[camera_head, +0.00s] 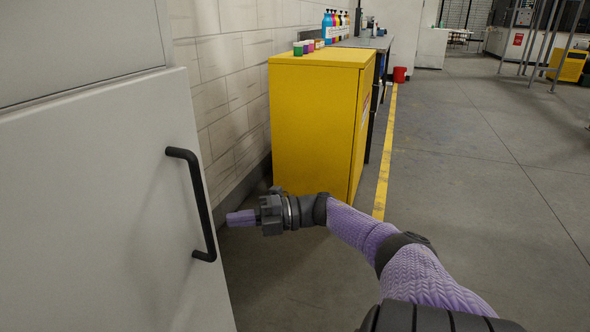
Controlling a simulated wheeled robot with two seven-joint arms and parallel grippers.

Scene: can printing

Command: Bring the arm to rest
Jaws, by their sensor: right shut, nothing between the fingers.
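My right gripper (241,218) is at the end of the purple and black right arm, which reaches in from the lower right. Its purple fingers are together and point left, towards the white cabinet (85,220). No object shows between them. The fingertips are close to the cabinet's black handle (205,208) in the picture, a little to its right; they look apart from it. My left gripper and left arm are not in the frame.
A yellow cabinet (315,115) stands against the brick wall behind the gripper, with small jars (309,46) and several bottles (335,25) above. A red bin (400,74) stands farther back.

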